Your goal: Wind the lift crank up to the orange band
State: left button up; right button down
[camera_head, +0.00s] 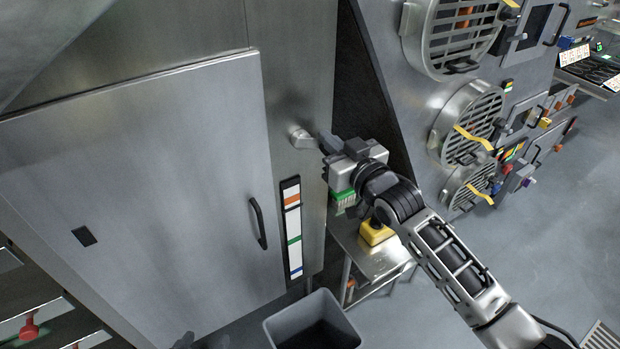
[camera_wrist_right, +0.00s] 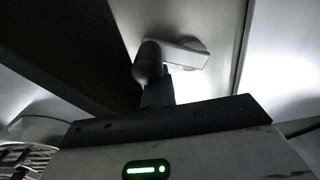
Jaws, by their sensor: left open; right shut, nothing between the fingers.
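The lift crank (camera_head: 301,138) is a metal arm on the grey cabinet face, with a dark handle on its end. In the right wrist view the crank arm (camera_wrist_right: 187,53) and its rounded handle (camera_wrist_right: 148,63) show just beyond the fingers. My right gripper (camera_head: 329,145) is shut and empty at the handle; whether it touches it I cannot tell. A vertical gauge strip (camera_head: 292,222) in a black frame shows an orange band (camera_head: 292,200), with green and blue marks lower down. My left gripper (camera_head: 203,343) is open, only its dark tips showing at the bottom edge.
A black door handle (camera_head: 258,223) stands out left of the gauge. A grey bin (camera_head: 283,325) is below. A small metal table (camera_head: 385,262) with a yellow object (camera_head: 376,234) stands under my right arm. Round grilles (camera_head: 468,125) line the wall at right. The right floor is clear.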

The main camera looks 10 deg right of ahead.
jog(key=shift+w+d+f, duration=0.15)
jog(key=shift+d+f, duration=0.15)
jog(key=shift+f, duration=0.5)
jog(key=shift+r, duration=0.1)
